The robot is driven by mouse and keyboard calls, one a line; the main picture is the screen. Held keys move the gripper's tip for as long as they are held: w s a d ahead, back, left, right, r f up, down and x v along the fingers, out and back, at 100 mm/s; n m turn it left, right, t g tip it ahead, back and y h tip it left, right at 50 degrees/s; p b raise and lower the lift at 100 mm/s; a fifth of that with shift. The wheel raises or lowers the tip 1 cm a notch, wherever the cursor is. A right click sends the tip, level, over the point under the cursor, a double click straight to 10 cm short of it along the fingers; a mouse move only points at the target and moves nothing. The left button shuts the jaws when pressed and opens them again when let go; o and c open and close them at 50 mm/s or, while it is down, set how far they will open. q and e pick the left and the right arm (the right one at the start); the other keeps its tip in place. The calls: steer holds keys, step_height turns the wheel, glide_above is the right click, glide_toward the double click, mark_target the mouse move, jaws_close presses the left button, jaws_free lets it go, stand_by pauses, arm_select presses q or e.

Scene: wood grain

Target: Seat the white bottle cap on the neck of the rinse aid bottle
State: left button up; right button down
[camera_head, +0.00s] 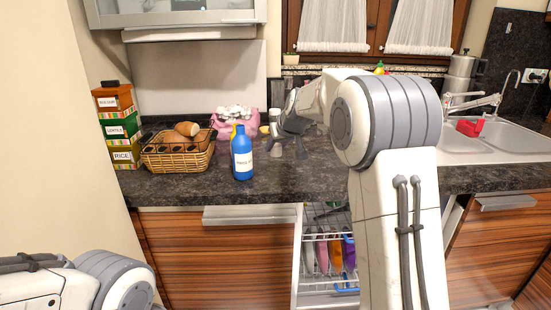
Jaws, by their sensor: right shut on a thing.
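The blue rinse aid bottle (242,142) stands upright on the dark counter, its white label facing me and its narrow neck on top. My right gripper (286,152) is just right of the bottle, over the counter and apart from it, pointing down. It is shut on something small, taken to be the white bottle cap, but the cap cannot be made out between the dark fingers. My left arm shows only at the lower left corner; its gripper is out of view.
A wicker basket with bread (178,152) stands left of the bottle, beside stacked food boxes (118,128). A pink bag (235,121) is behind the bottle. The counter (200,186) is clear in front. An open dish rack (322,262) is below; the sink (480,148) is right.

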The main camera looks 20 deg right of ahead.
mark_target(276, 145)
step_height(276, 145, up, 20)
steer(key=p, duration=0.5)
steer(key=shift+m+h, duration=0.4)
steer(key=w+a+f+p, duration=0.1)
steer(key=a+p, duration=0.2)
steer(key=p, duration=0.3)
steer(key=w+a+f+p, duration=0.1)
steer(key=a+p, duration=0.2)
steer(key=p, duration=0.3)
steer(key=w+a+f+p, duration=0.1)
steer(key=a+f+p, duration=0.1)
steer(key=p, duration=0.4)
steer(key=shift+a, duration=0.55)
steer(key=shift+a+f, duration=0.2)
steer(key=shift+f, duration=0.05)
steer(key=shift+a+f, duration=0.1)
steer(key=shift+f, duration=0.05)
steer(key=shift+f, duration=0.1)
step_height(276, 145, down, 5)
steer(key=b, duration=0.5)
